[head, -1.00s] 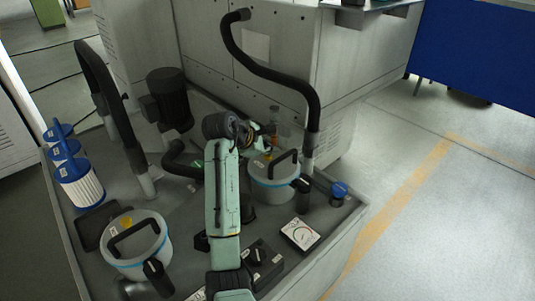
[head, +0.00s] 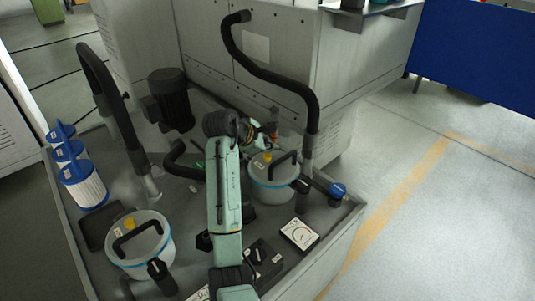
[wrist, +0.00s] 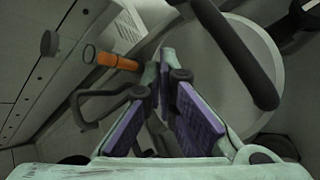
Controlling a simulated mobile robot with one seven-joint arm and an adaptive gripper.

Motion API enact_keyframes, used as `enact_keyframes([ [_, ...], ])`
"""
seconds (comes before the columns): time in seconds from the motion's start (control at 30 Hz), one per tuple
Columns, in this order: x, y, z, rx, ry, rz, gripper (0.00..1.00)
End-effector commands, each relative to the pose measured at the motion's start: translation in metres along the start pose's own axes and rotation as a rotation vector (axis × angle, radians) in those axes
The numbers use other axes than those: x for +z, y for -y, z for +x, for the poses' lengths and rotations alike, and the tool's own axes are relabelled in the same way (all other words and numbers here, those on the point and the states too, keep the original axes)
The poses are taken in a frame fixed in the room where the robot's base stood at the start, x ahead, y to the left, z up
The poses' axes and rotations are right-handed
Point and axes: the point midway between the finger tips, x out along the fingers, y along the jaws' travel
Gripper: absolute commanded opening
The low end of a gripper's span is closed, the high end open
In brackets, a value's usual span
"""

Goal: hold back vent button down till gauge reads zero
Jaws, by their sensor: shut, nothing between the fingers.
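The back canister (head: 270,185) is a pale drum with a blue band, a black lid handle and a yellow button (head: 267,157) on its lid. My gripper (head: 262,136) is beyond the arm's wrist, close to this canister's far left side. In the wrist view my gripper (wrist: 166,56) is shut and empty, its purple-padded fingers meeting at the tips. The pale lid (wrist: 215,85) and black handle (wrist: 240,55) lie just beyond them.
A similar front canister (head: 138,250) has its own yellow button (head: 130,223). Black hoses rise on both sides, one (head: 312,110) right of the back canister. A motor (head: 170,98) and filter cartridges (head: 82,185) stand left. A dark knob box (head: 262,258) sits near the gauge.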

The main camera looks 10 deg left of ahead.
Motion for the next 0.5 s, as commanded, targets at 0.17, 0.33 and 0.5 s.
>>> enact_keyframes([
  [0.17,0.002,-0.002,-0.002,0.001,0.0,0.001,0.0],
  [0.33,0.009,-0.009,-0.013,0.001,0.0,0.001,0.0],
  [0.5,0.017,-0.017,-0.022,0.002,0.001,0.003,0.0],
])
